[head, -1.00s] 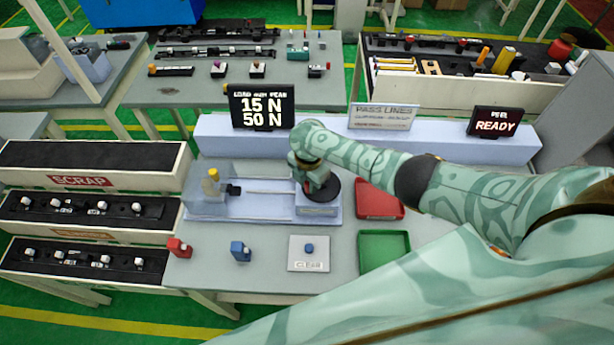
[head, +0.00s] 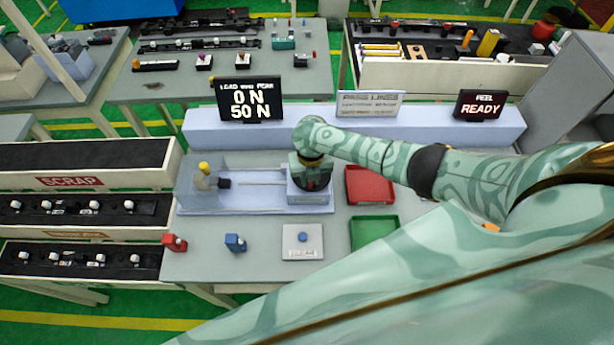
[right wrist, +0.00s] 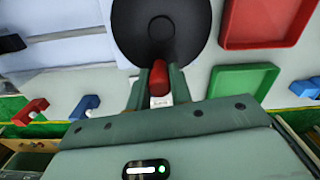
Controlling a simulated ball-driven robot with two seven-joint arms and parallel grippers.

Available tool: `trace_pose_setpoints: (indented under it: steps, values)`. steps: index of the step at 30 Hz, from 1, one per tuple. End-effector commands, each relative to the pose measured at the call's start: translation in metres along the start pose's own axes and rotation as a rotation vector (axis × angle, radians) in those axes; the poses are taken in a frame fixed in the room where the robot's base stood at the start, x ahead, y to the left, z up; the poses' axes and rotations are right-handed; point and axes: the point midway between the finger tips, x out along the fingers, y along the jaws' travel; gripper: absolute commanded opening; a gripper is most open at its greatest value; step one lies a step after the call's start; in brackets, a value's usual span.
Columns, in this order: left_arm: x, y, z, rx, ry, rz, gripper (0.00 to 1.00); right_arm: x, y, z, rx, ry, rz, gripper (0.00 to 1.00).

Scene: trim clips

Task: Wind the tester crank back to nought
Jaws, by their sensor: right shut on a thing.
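The tester (head: 260,202) is a pale blue bed with a thin rod, a black-ended fixture (head: 224,183) and a yellow-topped post (head: 204,167). Its crank is a black disc (right wrist: 165,50) with a red knob (right wrist: 159,77) near its rim. My right gripper (right wrist: 158,86) is shut on the red knob, one green finger on each side. In the head view this gripper (head: 312,172) is over the crank block and hides most of the disc. The load display (head: 249,99) reads 0 N above 50 N. My left gripper is out of view.
A red tray (head: 370,186) and a green tray (head: 374,232) lie right of the tester. A red clip (head: 174,243), a blue clip (head: 236,243) and a pale plate (head: 302,242) are in front. A small display (head: 480,106) reads READY.

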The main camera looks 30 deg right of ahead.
Motion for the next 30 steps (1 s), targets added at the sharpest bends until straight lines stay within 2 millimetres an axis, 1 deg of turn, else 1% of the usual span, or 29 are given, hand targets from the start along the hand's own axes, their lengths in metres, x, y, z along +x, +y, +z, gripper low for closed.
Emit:
trace_pose_setpoints:
  steps: [3,9,24,25,26,27,30]
  values:
    - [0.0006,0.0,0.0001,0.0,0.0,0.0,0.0,-0.0004,-0.0022,0.0001,-0.055,-0.002,0.0,0.0]
    - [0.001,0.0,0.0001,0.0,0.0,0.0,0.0,-0.0006,-0.0047,-0.0003,-0.11,-0.002,0.0,0.0]
    - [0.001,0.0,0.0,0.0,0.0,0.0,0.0,-0.0009,-0.0058,0.0,-0.13,-0.002,0.0,0.0]
    - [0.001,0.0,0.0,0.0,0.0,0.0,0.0,-0.0009,-0.0058,0.0001,-0.13,-0.002,0.0,0.24]
    - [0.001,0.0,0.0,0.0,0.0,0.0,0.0,-0.0009,-0.0058,0.0001,-0.13,-0.002,-0.001,0.32]
    - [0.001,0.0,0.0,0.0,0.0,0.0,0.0,-0.0009,-0.0058,0.0,-0.13,-0.002,-0.001,0.43]
    - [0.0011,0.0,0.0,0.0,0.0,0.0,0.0,-0.0007,-0.0058,-0.0002,-0.13,-0.002,-0.001,0.43]
